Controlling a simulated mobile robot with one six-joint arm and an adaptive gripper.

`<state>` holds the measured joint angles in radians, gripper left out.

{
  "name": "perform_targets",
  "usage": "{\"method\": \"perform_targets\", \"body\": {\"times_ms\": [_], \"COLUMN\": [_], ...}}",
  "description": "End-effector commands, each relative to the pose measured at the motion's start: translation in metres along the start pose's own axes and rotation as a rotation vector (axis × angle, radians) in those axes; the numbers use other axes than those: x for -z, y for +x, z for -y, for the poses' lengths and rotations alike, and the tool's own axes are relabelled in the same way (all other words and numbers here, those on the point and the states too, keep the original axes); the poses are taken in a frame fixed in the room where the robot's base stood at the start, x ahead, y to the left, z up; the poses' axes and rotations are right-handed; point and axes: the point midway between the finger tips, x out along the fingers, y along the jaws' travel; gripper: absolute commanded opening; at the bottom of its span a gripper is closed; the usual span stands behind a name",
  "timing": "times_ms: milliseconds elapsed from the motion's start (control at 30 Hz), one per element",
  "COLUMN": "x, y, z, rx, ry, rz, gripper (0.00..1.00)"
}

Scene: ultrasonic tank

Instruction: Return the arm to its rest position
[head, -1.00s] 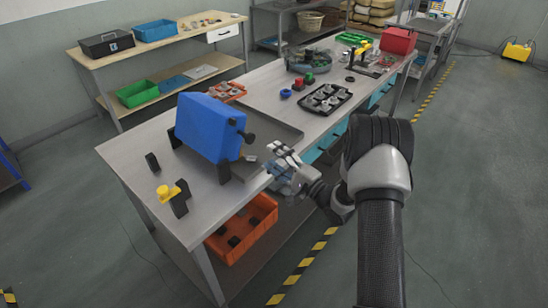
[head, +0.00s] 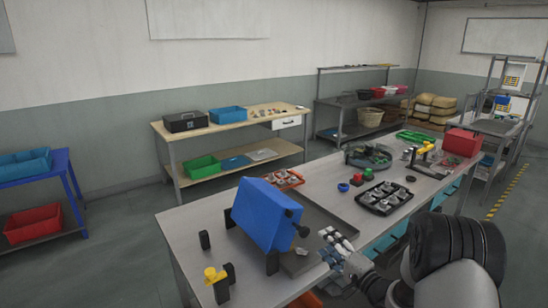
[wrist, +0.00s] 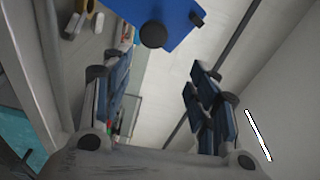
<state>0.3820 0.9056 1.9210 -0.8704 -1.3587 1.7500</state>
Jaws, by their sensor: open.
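My gripper (head: 335,244) is at the front edge of the workbench (head: 190,225), just right of the blue tank-like box (head: 262,214). It is open, and I see nothing held between its fingers. In the wrist view my gripper (wrist: 158,92) shows its two dark-padded fingers wide apart. The blue box also shows in the wrist view (wrist: 150,12), beyond the fingers at the top. My arm reaches in from the lower right of the head view. Whether the gripper touches the bench cannot be told.
A dark tray (head: 378,206) with several round parts lies right of the box. A small blue ring (head: 343,187) is beside it. A yellow-topped fixture (head: 214,276) stands at the bench's near left. A red bin (head: 462,142) stands at the far end.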

Motion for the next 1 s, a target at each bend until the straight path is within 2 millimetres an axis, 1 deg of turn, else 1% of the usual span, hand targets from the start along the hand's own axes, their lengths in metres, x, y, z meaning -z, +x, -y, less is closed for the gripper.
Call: {"method": "perform_targets", "body": {"times_ms": [33, 133, 233, 267, 300, 367, 400, 467, 567, 600, 667, 700, 767, 800, 867, 900, 1000], "x": [0.004, 0.014, 0.019, 0.019, 0.018, 0.014, 0.01, 0.001, -0.021, -0.032, -0.051, -0.065, -0.089, -0.105, -0.131, -0.147, -0.183], "y": [0.005, 0.005, -0.008, -0.014, -0.023, -0.04, -0.053, -0.075, -0.116, -0.134, -0.162, -0.181, -0.21, -0.23, -0.257, -0.275, -0.311], "z": [0.022, 0.053, 0.082, 0.09, 0.101, 0.116, 0.125, 0.137, 0.153, 0.157, 0.162, 0.164, 0.164, 0.164, 0.161, 0.159, 0.152], "rx": [-0.045, -0.18, -0.322, -0.367, -0.425, -0.514, -0.572, -0.66, -0.799, -0.851, -0.924, -0.968, -1.026, -1.058, -1.095, -1.112, -1.133], "ry": [-0.099, -0.297, -0.47, -0.516, -0.573, -0.651, -0.698, -0.761, -0.845, -0.872, -0.905, -0.925, -0.952, -0.967, -0.987, -0.998, -1.021], "rz": [-0.032, -0.108, -0.165, -0.178, -0.192, -0.205, -0.207, -0.2, -0.16, -0.133, -0.082, -0.04, 0.036, 0.093, 0.184, 0.245, 0.389], "gripper": [0.54, 0.54, 0.54, 0.54, 0.54, 0.54, 0.54, 0.54, 0.54, 0.54, 0.54, 0.54, 0.54, 0.54, 0.54, 0.54, 0.54]}}
